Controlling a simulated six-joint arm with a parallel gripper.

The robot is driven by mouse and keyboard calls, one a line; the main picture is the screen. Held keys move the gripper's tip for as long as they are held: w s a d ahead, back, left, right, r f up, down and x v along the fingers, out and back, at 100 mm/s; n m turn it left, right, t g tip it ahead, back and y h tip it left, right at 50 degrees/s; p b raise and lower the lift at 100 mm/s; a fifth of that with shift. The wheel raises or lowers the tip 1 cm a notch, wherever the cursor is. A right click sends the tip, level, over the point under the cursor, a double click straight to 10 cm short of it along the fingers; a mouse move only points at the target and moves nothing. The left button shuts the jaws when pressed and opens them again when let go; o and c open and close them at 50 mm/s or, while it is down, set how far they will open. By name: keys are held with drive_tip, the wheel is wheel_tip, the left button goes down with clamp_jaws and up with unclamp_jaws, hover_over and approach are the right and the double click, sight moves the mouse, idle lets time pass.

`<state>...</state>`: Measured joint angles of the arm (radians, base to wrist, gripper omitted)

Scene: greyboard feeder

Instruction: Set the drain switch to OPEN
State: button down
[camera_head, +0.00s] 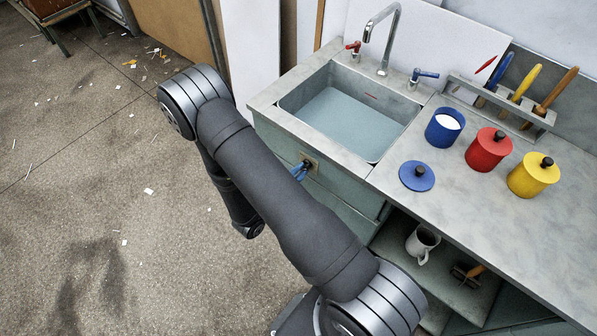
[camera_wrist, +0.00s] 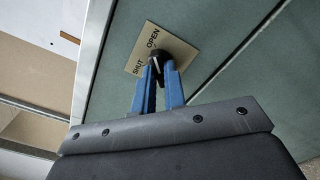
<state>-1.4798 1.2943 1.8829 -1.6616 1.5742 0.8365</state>
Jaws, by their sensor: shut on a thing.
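The drain switch (camera_wrist: 166,56) is a small dark knob on a tan plate (camera_wrist: 182,48) marked OPEN and SHUT, fixed to the green cabinet front. My gripper (camera_wrist: 160,76) has blue fingers closed on the knob from both sides. The fingers hide part of the knob, and I cannot tell clearly which word it points to. In the head view the plate (camera_head: 309,159) sits below the sink's front edge, with my gripper (camera_head: 300,171) at it. The sink basin (camera_head: 318,77) above holds water.
On the counter (camera_head: 445,190) stand an open blue pot (camera_head: 443,136), a red pot (camera_head: 488,151) and a yellow pot (camera_head: 532,177); a blue lid (camera_head: 416,178) lies nearby. A mug (camera_head: 421,243) is on the shelf below. The floor to the left is open, with scattered scraps.

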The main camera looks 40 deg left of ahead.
drive_tip(key=c, duration=1.5)
unclamp_jaws()
drive_tip(key=s, duration=1.7)
drive_tip(key=shift+s, duration=0.25)
drive_tip(key=shift+w, duration=0.1)
drive_tip(key=w, duration=1.6)
drive_tip(key=shift+w, duration=0.4)
